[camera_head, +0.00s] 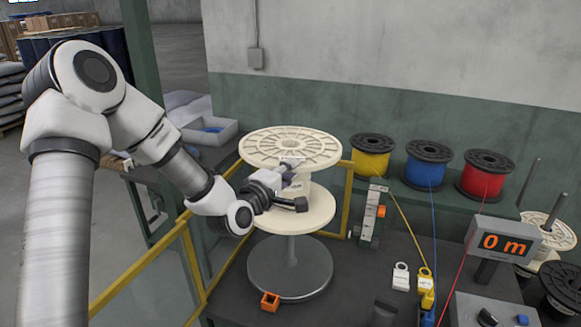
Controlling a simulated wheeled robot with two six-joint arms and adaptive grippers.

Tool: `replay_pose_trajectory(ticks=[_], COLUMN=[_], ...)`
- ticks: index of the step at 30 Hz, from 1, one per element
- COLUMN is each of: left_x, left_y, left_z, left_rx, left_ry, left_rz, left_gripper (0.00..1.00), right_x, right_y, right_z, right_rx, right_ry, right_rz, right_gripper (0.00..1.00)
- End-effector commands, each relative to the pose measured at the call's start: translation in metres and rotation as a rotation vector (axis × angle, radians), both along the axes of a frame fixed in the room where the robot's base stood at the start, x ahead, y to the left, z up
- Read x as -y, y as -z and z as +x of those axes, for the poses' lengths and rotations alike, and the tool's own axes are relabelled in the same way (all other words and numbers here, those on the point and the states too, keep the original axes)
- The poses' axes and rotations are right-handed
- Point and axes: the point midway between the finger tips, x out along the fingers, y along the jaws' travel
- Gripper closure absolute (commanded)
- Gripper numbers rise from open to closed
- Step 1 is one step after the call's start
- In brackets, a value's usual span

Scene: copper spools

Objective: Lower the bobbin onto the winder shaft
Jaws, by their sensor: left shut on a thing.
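The bobbin is a cream spool with a wide ribbed top flange (262,146) and a smaller-looking lower flange (318,217). It is upright in the middle of the head view. My left gripper (292,190) comes in from the left between the two flanges and is shut on the bobbin's core. Below is the winder, a round grey plate (275,270) with a grey upright shaft (291,246). The bobbin is held above the plate, with part of the shaft showing in the gap. The lower flange hides the shaft's top. My right gripper is not in view.
Yellow (371,158), blue (427,165) and red (484,176) wire spools stand on the green shelf behind. A length display (504,244) reads 0 m at right. An orange block (270,301) sits before the plate. A yellow rail (165,252) runs along the left.

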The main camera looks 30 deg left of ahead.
Motion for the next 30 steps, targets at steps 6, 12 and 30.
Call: replay_pose_trajectory(ticks=[6, 12, 30], left_x=[0.000, 0.000, 0.000], left_y=[0.025, 0.048, 0.111], left_z=[0.001, 0.001, 0.001], left_rx=[0.005, 0.006, 0.005], left_ry=[-0.001, -0.001, -0.001], left_rz=[0.003, 0.002, 0.003], left_gripper=[1.00, 1.00, 1.00], right_x=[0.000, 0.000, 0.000], right_y=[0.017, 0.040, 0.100], right_z=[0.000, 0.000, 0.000], right_rx=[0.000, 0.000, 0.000], right_ry=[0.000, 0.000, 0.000], right_rz=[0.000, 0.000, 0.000], right_gripper=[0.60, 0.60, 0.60])
